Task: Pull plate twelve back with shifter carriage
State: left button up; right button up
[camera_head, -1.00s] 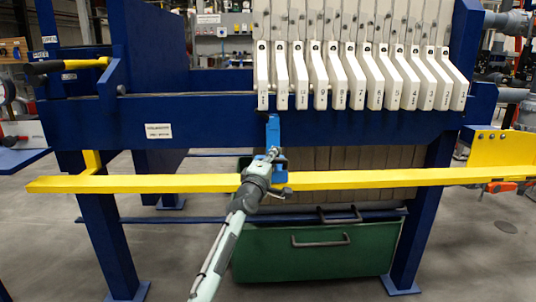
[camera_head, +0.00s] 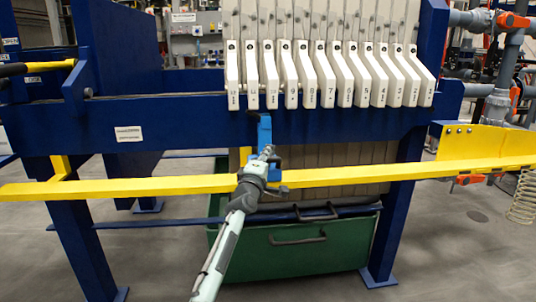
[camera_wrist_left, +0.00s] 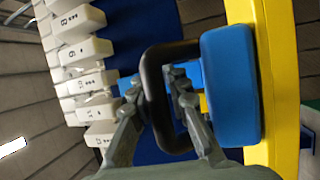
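Plate twelve (camera_head: 233,78) is the leftmost of the row of white plate ends; in the left wrist view it is lowest in the row (camera_wrist_left: 100,130). The blue shifter carriage (camera_head: 265,133) sits on the yellow rail, its upright under roughly plates ten and eleven, to the right of plate twelve. The left wrist view shows the carriage's blue block (camera_wrist_left: 230,90) and black loop handle (camera_wrist_left: 155,60). My left gripper (camera_head: 262,165) has its fingers on either side of the handle's bar and appears closed on it. My right gripper is not in view.
The yellow rail (camera_head: 120,187) runs across the front of the blue press frame (camera_head: 190,120). A green bin (camera_head: 340,255) with a dark handle stands beneath. The rail is clear on both sides of the carriage. A yellow bracket (camera_head: 475,143) stands at its right end.

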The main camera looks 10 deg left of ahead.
pick_arm(q)
jog(key=shift+o, duration=0.4)
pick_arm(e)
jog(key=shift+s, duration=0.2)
pick_arm(q)
jog(key=s+a+f, duration=0.1)
jog(key=s, duration=0.6)
jog(key=shift+s, duration=0.2)
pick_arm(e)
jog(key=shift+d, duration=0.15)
pick_arm(q)
jog(key=shift+f, duration=0.15)
